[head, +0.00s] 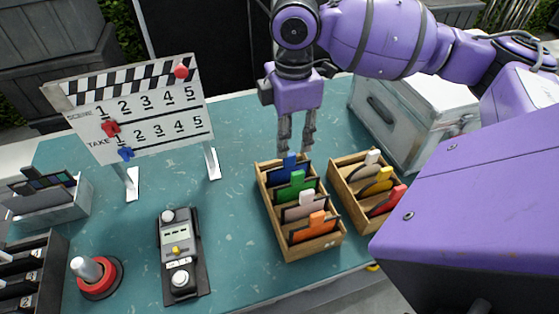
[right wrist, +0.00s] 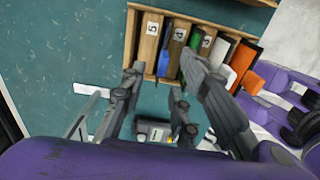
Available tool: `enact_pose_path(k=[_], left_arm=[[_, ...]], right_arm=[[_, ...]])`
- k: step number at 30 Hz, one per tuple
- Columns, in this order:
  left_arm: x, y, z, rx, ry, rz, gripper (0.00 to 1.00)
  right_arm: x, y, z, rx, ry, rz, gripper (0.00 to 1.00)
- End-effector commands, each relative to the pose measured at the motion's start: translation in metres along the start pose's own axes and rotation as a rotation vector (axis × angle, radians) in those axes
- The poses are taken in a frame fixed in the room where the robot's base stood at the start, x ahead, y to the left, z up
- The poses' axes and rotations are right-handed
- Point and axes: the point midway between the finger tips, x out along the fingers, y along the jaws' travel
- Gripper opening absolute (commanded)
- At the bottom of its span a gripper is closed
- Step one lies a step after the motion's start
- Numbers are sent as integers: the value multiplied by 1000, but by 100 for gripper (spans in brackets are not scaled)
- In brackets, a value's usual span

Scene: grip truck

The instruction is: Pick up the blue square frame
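The blue square frame (head: 288,165) stands upright in the far slot of the left wooden rack (head: 327,244), with its blue tab up. In the right wrist view the blue frame (right wrist: 165,52) shows beyond the fingers, beside a green one. My right gripper (head: 295,148) points down over the far end of that rack, just above and behind the blue frame. My left gripper is not in view.
A second wooden rack (head: 346,172) stands close on the right. A clapperboard (head: 140,112), a grey control box (head: 180,255) and a red-based button (head: 97,276) lie to the left.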

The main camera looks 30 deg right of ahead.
Motion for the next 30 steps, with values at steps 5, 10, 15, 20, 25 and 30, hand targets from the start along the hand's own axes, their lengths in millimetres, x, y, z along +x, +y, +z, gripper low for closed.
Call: enact_pose_path(k=[5,10,15,20,25,30], left_arm=[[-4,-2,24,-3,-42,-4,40],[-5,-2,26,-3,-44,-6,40],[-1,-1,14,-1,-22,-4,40],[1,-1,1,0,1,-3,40],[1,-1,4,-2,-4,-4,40],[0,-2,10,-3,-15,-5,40]], right_arm=[[23,-1,-1,-1,0,-4,28],[47,0,-4,-1,1,-4,28],[68,0,-4,0,1,-2,28],[70,1,-4,-1,0,2,28],[70,1,-4,-1,0,2,22],[70,1,-4,-1,0,2,0]])
